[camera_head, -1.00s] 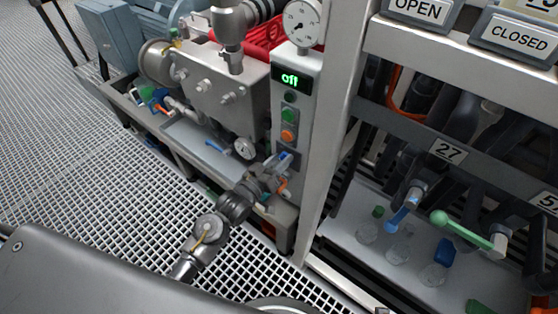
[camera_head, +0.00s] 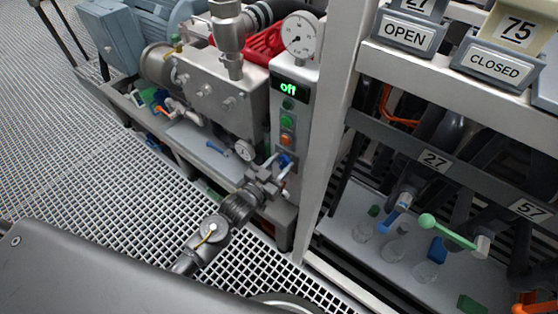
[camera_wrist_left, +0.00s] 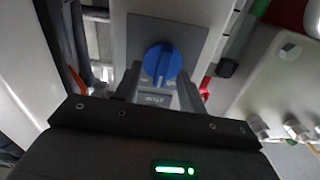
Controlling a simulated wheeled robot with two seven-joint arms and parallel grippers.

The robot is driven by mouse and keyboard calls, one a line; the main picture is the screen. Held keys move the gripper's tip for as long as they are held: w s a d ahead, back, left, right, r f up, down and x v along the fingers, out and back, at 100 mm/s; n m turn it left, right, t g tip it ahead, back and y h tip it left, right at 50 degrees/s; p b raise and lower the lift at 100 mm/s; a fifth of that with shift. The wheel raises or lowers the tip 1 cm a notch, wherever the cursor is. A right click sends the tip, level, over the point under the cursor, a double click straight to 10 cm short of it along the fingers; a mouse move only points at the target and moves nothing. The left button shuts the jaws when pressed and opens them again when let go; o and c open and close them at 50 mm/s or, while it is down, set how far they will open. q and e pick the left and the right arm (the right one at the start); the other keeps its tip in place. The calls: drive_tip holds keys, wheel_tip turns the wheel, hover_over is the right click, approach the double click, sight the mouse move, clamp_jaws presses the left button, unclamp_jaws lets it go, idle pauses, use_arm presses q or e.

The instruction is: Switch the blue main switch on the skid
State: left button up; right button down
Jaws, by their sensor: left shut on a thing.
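The blue main switch (camera_head: 286,161) is low on the grey control column of the skid, below several round buttons. In the left wrist view the blue knob (camera_wrist_left: 161,62) sits on a grey plate between the two fingers, its grip ridge about upright in the picture. My left gripper (camera_head: 278,170) is shut on this knob. In the head view its fingers partly hide the switch. My right gripper is not in view.
A pressure gauge (camera_head: 299,34) sits above the column and a smaller gauge (camera_head: 244,150) beside it. A white frame post (camera_head: 327,130) stands just right. A rack with an "OPEN" sign (camera_head: 404,31), a blue handle and a green handle (camera_head: 447,232) is further right. Grating floor lies left.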

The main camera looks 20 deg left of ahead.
use_arm(q)
drive_tip(key=m+p, duration=0.1)
drive_tip(key=m, duration=0.2)
drive_tip(key=shift+d, duration=0.2)
drive_tip(key=shift+s+d+f+m+p, duration=0.1)
drive_tip(key=shift+m+p, duration=0.35)
drive_tip(key=shift+m, duration=0.85)
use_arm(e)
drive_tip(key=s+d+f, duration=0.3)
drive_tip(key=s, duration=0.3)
use_arm(q)
drive_tip(key=o, duration=1)
drive_tip(key=shift+c, duration=0.2)
